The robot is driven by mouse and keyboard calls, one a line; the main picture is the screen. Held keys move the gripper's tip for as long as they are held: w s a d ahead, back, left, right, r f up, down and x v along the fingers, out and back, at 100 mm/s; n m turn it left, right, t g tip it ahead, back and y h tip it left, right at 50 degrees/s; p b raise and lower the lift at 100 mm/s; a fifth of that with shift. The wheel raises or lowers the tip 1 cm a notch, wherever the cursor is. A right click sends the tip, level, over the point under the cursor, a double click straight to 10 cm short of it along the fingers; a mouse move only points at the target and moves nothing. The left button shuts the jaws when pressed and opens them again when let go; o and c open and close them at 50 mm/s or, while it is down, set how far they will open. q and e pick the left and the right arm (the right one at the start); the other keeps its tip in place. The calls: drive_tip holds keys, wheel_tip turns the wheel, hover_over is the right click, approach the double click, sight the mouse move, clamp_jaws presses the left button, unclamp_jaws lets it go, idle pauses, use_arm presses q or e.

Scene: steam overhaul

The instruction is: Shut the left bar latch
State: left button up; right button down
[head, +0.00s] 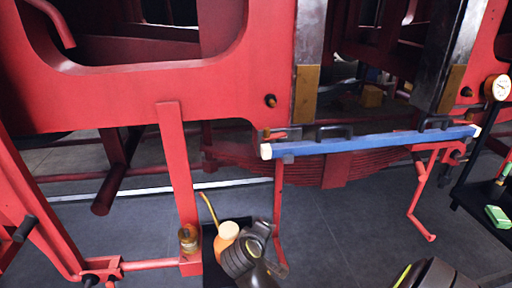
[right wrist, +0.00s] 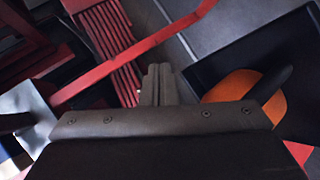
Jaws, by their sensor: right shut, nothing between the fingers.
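A blue bar (head: 360,144) with white ends and black handles lies across the red frame in the head view. A slim red lever (head: 279,205) hangs down below the bar's left end; it looks like the left bar latch, and its lower part passes close to a dark part of my arm. In the right wrist view a red strip (right wrist: 130,55), perhaps the same lever, crosses beyond my right gripper (right wrist: 159,72). That gripper is shut and empty, and no contact with the strip shows. I cannot pick out its fingers in the head view. My left gripper is not in view.
An orange oil can (head: 227,236) stands on a black tray (head: 209,270) and shows in the right wrist view (right wrist: 238,85). A red leaf spring (head: 335,170) lies behind the bar. Another red lever (head: 416,195) hangs at right. Grey floor (head: 355,225) between the levers is clear.

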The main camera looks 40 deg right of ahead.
drive_tip(key=w+a+r+h, duration=0.1)
drive_tip(key=w+r+h, duration=0.1)
drive_tip(key=r, duration=0.6)
drive_tip(key=w+a+r+g+h, duration=0.1)
drive_tip(key=w+r+h, duration=0.2)
drive_tip(key=r, duration=0.6)
drive_tip(key=w+a+r+h, duration=0.1)
drive_tip(key=w+r, duration=0.3)
drive_tip(key=r, duration=0.4)
drive_tip(key=shift+a+r+h, duration=0.15)
drive_tip(key=shift+a+h, duration=0.05)
drive_tip(key=shift+h, duration=0.6)
